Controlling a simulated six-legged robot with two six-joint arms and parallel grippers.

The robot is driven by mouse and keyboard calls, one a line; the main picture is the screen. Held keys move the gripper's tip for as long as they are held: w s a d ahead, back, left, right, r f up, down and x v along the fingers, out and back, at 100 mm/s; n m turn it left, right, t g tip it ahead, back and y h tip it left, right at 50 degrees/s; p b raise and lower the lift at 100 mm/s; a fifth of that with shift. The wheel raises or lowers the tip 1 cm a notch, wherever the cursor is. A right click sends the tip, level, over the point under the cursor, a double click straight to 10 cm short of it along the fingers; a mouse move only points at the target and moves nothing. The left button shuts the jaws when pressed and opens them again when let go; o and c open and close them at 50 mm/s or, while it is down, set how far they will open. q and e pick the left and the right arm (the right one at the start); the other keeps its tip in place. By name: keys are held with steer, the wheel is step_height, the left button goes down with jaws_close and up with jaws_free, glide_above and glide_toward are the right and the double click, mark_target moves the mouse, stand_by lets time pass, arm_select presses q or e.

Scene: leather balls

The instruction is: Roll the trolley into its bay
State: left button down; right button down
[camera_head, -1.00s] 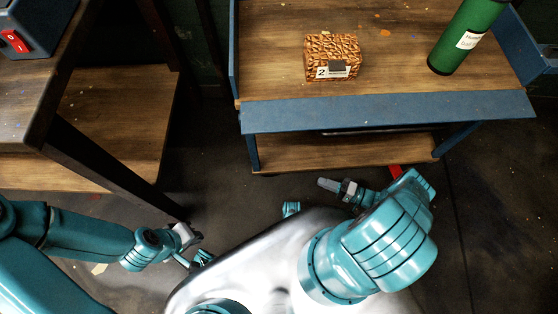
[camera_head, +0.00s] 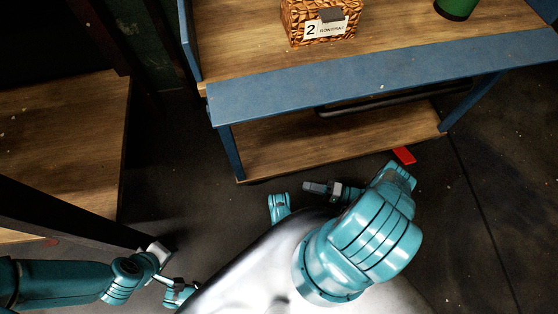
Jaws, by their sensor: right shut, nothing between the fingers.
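The trolley (camera_head: 440,72) has a blue metal frame and wooden shelves, and stands in front of me at the top right. A dark handle bar (camera_head: 395,101) runs below its blue front edge. Its lower shelf (camera_head: 335,150) shows bare wood. My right gripper (camera_head: 309,187) is shut and empty, low in front of the lower shelf and apart from the handle. My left gripper (camera_head: 160,252) is at the lower left, away from the trolley, beside a dark table leg; its jaws are too small to read. I cannot make out a marked bay.
A woven brown box (camera_head: 301,25) labelled 2 and a green cylinder (camera_head: 456,8) stand on the trolley's top. A wooden shelf (camera_head: 60,140) of another table is at left, with a dark leg (camera_head: 70,215). A red piece (camera_head: 404,155) lies by the trolley. Floor at right is clear.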

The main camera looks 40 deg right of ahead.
steer(key=shift+w+a, duration=0.3)
steer(key=shift+w, duration=0.05)
steer(key=x, duration=1.3)
steer(key=shift+b, duration=0.35)
